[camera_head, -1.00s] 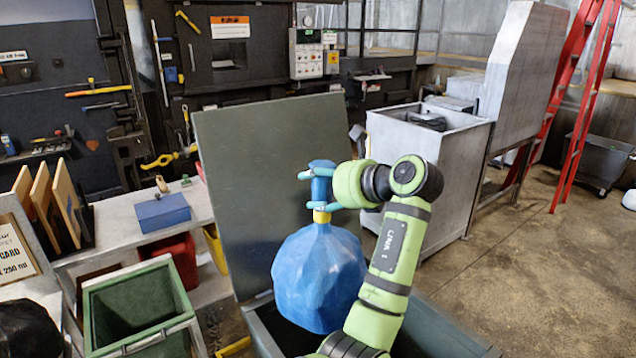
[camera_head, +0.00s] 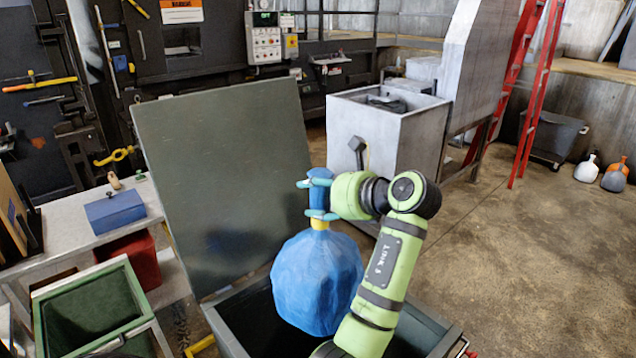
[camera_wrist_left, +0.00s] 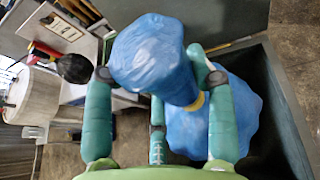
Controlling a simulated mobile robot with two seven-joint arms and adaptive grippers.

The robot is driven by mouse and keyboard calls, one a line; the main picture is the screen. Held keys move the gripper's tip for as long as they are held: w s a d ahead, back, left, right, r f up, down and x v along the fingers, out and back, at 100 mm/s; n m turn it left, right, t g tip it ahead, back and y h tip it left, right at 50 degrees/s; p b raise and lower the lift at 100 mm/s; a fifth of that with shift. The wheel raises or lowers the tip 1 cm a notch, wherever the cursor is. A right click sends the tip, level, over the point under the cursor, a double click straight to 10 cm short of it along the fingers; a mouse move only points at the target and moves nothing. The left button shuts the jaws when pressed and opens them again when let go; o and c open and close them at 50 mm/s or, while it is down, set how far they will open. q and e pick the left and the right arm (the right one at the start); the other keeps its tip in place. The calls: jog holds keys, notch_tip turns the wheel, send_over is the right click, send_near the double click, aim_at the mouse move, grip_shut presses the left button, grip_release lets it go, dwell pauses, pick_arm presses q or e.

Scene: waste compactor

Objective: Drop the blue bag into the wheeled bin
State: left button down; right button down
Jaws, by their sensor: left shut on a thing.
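The blue bag (camera_head: 316,285) is a full, rounded sack with a yellow tie at its neck. My left gripper (camera_head: 312,199) has its teal fingers shut around the gathered neck, and the bag hangs below it. The wheeled bin (camera_head: 226,330) is dark grey-green, with its lid (camera_head: 225,170) raised behind the bag. The bag is in front of and over the bin's opening; its lower part hides some of the inside. In the left wrist view the bag (camera_wrist_left: 215,130) hangs beside the bin wall (camera_wrist_left: 285,110). My right gripper is not in view.
A green open bin (camera_head: 90,310) stands at the left, by a bench with a blue box (camera_head: 115,211). A grey metal container (camera_head: 385,140) stands behind to the right. A red ladder (camera_head: 530,90) is farther back.

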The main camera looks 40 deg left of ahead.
pick_arm(q)
jog(key=shift+w+f, duration=0.1)
jog(key=shift+f, duration=0.6)
jog(key=shift+c, duration=1.6)
grip_release()
jog(key=shift+d+f, duration=0.1)
jog(key=shift+f, duration=0.05)
jog(key=v, duration=1.2)
jog(key=shift+d, duration=0.1)
